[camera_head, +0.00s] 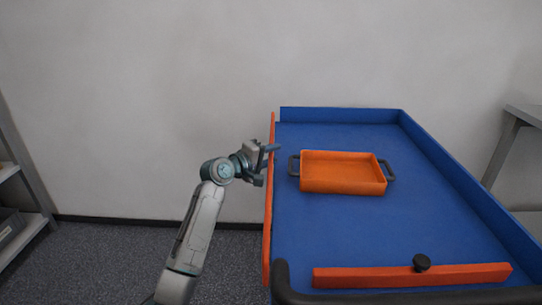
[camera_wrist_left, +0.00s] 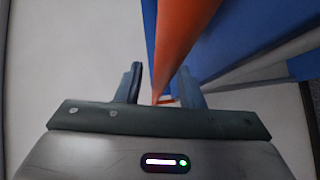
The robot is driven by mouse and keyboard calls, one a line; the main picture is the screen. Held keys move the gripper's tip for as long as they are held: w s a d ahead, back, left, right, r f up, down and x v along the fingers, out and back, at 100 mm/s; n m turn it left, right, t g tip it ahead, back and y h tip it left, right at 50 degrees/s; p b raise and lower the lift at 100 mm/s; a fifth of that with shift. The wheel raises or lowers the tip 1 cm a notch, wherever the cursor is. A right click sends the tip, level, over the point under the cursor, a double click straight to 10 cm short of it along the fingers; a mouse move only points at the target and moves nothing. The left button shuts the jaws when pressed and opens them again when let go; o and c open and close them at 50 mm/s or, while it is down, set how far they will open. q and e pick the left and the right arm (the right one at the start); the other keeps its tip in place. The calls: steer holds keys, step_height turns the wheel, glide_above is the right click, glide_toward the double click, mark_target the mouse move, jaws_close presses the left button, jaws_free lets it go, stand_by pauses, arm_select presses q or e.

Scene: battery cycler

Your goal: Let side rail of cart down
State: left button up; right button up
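The cart (camera_head: 340,225) is blue, with a long thin orange side rail (camera_head: 268,225) standing upright along its left edge. My left gripper (camera_head: 267,163) is at this rail, around the middle of its length, and its upper finger overlaps the rail in the head view. In the left wrist view the gripper (camera_wrist_left: 160,88) is open, and the orange rail (camera_wrist_left: 180,40) runs into the gap between the two fingers. I cannot tell whether a finger touches it. My right gripper is not in view.
An orange tray (camera_head: 342,187) with dark handles sits on the cart bed, right of the gripper. An orange bar with a black knob (camera_head: 422,263) lies across the near end, behind a dark handle bar (camera_head: 400,297). Shelving stands at both sides. Floor left of the cart is clear.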

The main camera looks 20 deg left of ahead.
arm_select(q)
steer(key=shift+c, duration=0.4)
jaws_close()
